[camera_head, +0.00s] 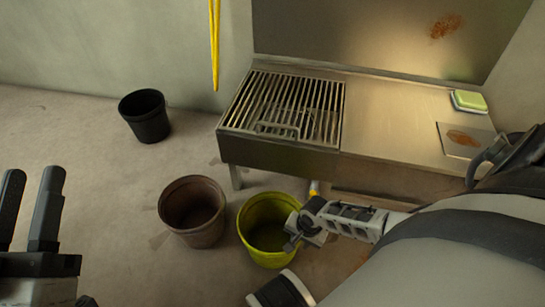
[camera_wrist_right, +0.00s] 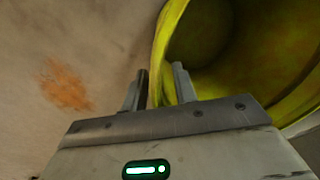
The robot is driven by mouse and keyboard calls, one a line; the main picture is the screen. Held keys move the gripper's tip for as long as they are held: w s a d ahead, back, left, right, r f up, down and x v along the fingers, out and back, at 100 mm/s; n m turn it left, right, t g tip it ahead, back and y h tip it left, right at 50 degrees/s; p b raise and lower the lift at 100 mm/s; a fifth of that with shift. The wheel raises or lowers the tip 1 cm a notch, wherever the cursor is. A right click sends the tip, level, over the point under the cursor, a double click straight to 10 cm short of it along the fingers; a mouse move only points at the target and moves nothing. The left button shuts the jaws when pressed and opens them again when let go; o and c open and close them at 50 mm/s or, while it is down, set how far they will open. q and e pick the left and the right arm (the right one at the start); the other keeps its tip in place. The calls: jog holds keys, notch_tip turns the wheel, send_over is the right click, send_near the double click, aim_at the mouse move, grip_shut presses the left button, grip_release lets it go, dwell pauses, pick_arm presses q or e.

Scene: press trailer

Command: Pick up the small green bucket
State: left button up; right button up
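The green bucket (camera_head: 252,222), yellow-green in colour, stands on the floor left of and below the metal bench. My right gripper (camera_head: 303,233) is at its right rim. In the right wrist view, the gripper's two fingers (camera_wrist_right: 160,88) straddle the bucket wall (camera_wrist_right: 158,62), one outside and one inside. The gap between them is small, and I cannot tell whether both fingers press on the wall. My left gripper (camera_head: 28,208) is open and empty at the left edge, away from the bucket.
A brown bucket (camera_head: 180,228) stands close beside the green one on its left. A black bucket (camera_head: 150,125) is farther back. The metal bench (camera_head: 395,115) with a grate (camera_head: 285,105) overhangs behind. Floor is clear at left.

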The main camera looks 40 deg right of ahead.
grip_shut()
dwell(1.3)
